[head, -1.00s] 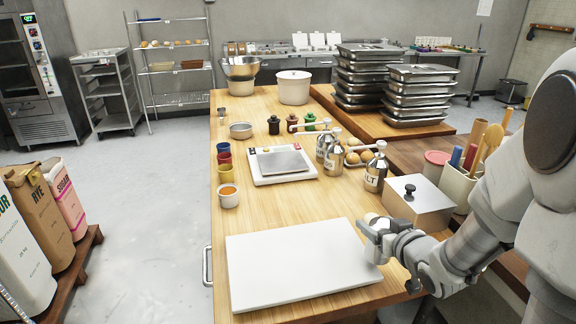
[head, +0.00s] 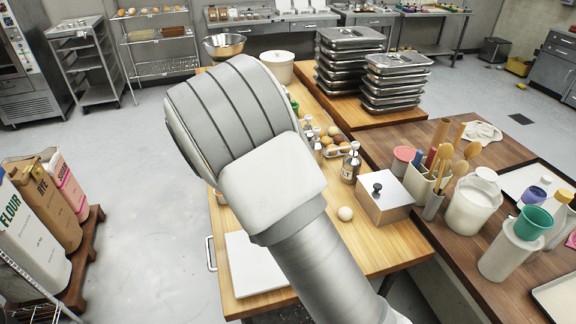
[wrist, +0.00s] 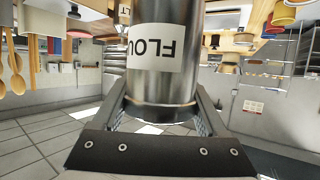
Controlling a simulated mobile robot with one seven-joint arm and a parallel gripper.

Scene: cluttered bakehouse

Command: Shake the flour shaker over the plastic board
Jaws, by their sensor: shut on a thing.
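The metal flour shaker (wrist: 160,75), with a white label reading "FLOU", fills the middle of the wrist view. My gripper (wrist: 165,118) is shut on it, one finger on each side of its dark-rimmed end. The wrist picture appears upside down, and so does the lettering, so the shaker seems roughly upright. In the head view my raised arm hides the gripper and shaker. The white plastic board (head: 252,268) lies on the wooden table, partly hidden behind my arm. I cannot tell whether the shaker is over it.
A white egg-like ball (head: 345,213) sits right of the board, near a lidded box (head: 386,200). A metal salt shaker (head: 351,163) stands behind. Spoons (head: 463,160) and jars (head: 473,205) crowd the right table. Stacked pans (head: 348,62) stand at the back.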

